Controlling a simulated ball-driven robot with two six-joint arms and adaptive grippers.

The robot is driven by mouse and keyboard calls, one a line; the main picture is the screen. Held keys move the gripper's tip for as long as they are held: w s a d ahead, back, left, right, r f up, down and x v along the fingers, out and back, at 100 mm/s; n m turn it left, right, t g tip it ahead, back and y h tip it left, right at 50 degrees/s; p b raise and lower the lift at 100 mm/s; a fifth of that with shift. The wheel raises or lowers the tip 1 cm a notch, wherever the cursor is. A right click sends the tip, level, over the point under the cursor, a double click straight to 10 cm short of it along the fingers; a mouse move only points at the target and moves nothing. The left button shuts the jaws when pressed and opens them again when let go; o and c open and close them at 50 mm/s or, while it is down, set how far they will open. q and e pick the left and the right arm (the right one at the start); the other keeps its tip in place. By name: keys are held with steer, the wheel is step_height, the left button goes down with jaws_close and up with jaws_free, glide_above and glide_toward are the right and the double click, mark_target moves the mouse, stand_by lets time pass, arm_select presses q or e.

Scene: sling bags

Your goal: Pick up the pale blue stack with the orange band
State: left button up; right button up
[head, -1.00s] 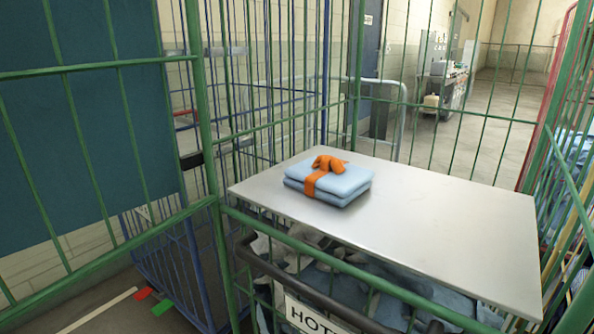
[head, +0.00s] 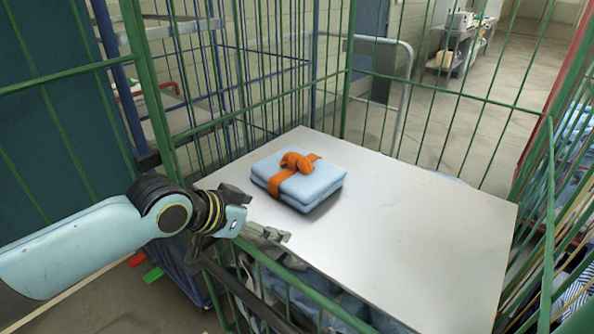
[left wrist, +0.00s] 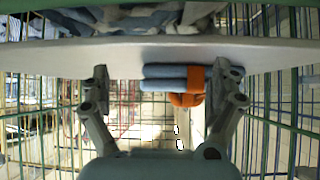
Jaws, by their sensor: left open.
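The pale blue folded stack (head: 318,185) lies flat on the grey metal board (head: 420,215), near its far left part. An orange band (head: 277,182) with a knot on top wraps it. My left gripper (head: 262,216) is open and empty at the board's near left edge, a short way in front of the stack and apart from it. In the left wrist view, which looks upside down, the stack (left wrist: 163,78) shows ahead between the two open fingers (left wrist: 160,76), with its orange band toward the right finger. My right gripper is not in view.
The board rests on a green wire cage trolley (head: 300,290) with cloth inside below it. Green bars stand at the left, back and right. The board's right part is bare. A cart (head: 462,40) stands far back.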

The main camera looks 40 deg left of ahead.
mark_target(292, 159)
arm_select(q)
steer(key=w+a+r+t+b, duration=0.1)
steer(key=w+r, duration=0.1)
steer(key=w, duration=0.2)
steer(key=w+a+r+t+b, duration=0.1)
steer(key=w+a+r+b, duration=0.1)
steer(key=w, duration=0.2)
steer(key=w+a+r+t+b, duration=0.1)
steer(key=w+a+r, duration=0.1)
steer(key=w, duration=0.2)
steer(key=shift+t, duration=0.3)
steer(key=shift+w+d+b, duration=0.1)
steer(key=shift+w+b, duration=0.25)
steer(key=shift+b, duration=0.1)
steer(key=shift+w+d+f+b, duration=0.1)
steer(key=shift+w+f+b, duration=0.1)
steer(key=shift+b, duration=0.15)
steer(key=b+x, duration=0.3)
steer(key=shift+d+f, duration=0.25)
steer(key=shift+f, duration=0.05)
steer(key=shift+w+f+b, duration=0.1)
steer(key=shift+w+b, duration=0.45)
steer(key=shift+b, duration=0.1)
